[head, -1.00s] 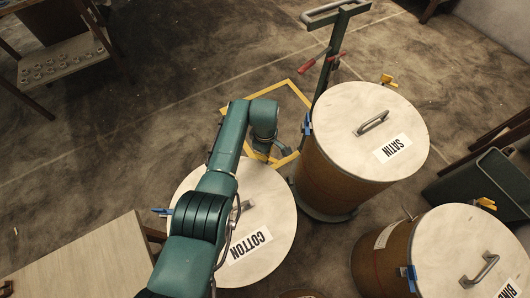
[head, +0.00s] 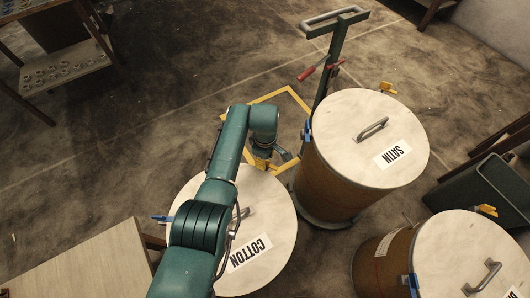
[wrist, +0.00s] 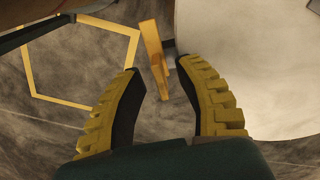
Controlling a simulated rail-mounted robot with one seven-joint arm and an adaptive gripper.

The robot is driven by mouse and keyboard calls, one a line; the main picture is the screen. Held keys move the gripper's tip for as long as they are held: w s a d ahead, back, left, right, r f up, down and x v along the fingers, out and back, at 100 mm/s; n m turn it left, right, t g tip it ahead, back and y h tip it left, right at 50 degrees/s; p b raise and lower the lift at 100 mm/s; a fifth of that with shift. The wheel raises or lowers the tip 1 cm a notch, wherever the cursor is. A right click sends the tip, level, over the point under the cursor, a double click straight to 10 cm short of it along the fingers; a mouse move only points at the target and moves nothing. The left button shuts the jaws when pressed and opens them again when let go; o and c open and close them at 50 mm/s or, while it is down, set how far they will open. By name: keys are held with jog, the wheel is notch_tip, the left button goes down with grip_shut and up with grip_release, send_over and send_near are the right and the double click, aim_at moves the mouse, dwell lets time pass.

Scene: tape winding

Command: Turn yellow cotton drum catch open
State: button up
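The cotton drum's pale round lid (head: 272,215), labelled COTTON, is at the bottom centre of the head view, partly covered by my arm. The lid also fills the right of the wrist view (wrist: 265,60). The yellow catch (wrist: 151,42) shows at the lid's edge in the wrist view. Its lower part reaches into the gap between my fingertips, close to the right finger. My gripper (wrist: 158,75), with ribbed yellow fingers and dark inner pads, is open around that end; contact cannot be told. In the head view the gripper (head: 268,158) is at the drum's far edge, and the catch is not clear there.
A blue catch (head: 162,218) sits on the cotton drum's left side. The satin drum (head: 340,130) stands close to the right of my gripper. A green trolley (head: 330,70) stands behind it, by a yellow floor outline (head: 290,92). Another drum (head: 450,245) is at lower right.

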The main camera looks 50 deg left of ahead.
notch_tip(320, 180, up, 11)
dwell(0.6)
